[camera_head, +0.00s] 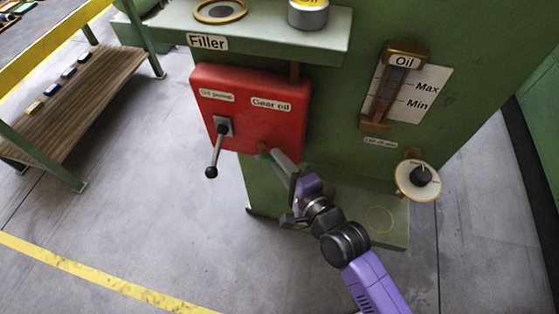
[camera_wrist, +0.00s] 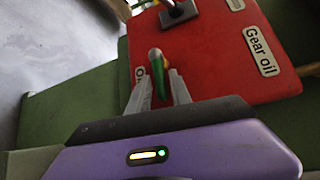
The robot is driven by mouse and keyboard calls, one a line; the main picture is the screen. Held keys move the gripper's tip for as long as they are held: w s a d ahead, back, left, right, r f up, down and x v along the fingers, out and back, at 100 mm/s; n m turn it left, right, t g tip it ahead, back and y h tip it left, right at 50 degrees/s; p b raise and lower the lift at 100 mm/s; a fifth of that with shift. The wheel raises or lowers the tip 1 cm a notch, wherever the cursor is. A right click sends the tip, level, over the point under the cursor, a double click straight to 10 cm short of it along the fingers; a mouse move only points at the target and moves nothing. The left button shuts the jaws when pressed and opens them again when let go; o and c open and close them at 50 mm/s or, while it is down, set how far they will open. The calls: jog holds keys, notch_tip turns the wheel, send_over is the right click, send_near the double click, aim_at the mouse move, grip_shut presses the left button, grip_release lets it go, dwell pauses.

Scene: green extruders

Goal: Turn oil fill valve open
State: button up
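The red box (camera_head: 250,105) is mounted on the green machine under the "Filler" shelf and carries a "Gear oil" label. A small green valve handle with a pale rounded end (camera_wrist: 157,68) sticks out at the red box's lower edge. In the head view only a small part of it shows beside my fingertips. My gripper (camera_head: 272,154) reaches up to it from the lower right. In the wrist view my gripper (camera_wrist: 158,84) has its two fingers apart, one on each side of the green handle. Whether either finger touches it is hard to tell.
A black-knobbed lever (camera_head: 215,150) hangs down on the red box's left. An oil gauge (camera_head: 390,90) with Max and Min marks and a round dial (camera_head: 419,180) are on the right. A wooden bench (camera_head: 75,90) stands at left. The floor between is clear.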

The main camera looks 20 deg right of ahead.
grip_shut()
dwell(1.2)
